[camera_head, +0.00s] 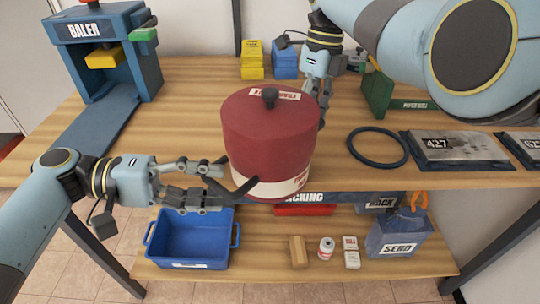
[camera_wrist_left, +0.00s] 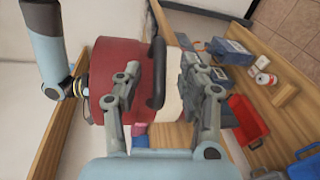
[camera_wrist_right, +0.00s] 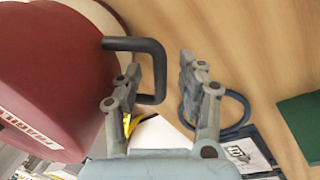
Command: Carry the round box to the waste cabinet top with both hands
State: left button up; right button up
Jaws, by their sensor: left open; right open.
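The round box (camera_head: 268,140) is dark red, with a black lid knob, a FRAGILE label and a pale lower band. It appears upright in the head view, its bottom overlapping the table's front edge; I cannot tell if it rests there. My left gripper (camera_head: 213,184) is open at its left side. In the left wrist view a dark side handle (camera_wrist_left: 156,75) lies between the fingers. My right gripper (camera_head: 320,97) is open at the box's far right side, partly hidden. In the right wrist view another handle (camera_wrist_right: 158,75) shows between its fingers. I cannot make out the waste cabinet.
The wooden table (camera_head: 190,95) holds a blue baler (camera_head: 105,50), a dark ring (camera_head: 377,147), a 427 plate (camera_head: 450,147) and a green stand (camera_head: 378,93). The lower shelf carries a blue bin (camera_head: 190,240), small goods and a SEND bag (camera_head: 397,237).

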pick_arm(q)
jog(key=shift+d+f, duration=0.1)
jog(key=shift+d, duration=0.6)
pick_arm(e)
jog(key=shift+s+a+f, duration=0.1)
jog(key=shift+f, duration=0.55)
pick_arm(q)
jog(key=shift+c, duration=0.5)
pick_arm(e)
jog(key=shift+c, duration=0.5)
pick_arm(q)
grip_shut()
pick_arm(e)
grip_shut()
jog(key=shift+r, duration=0.1)
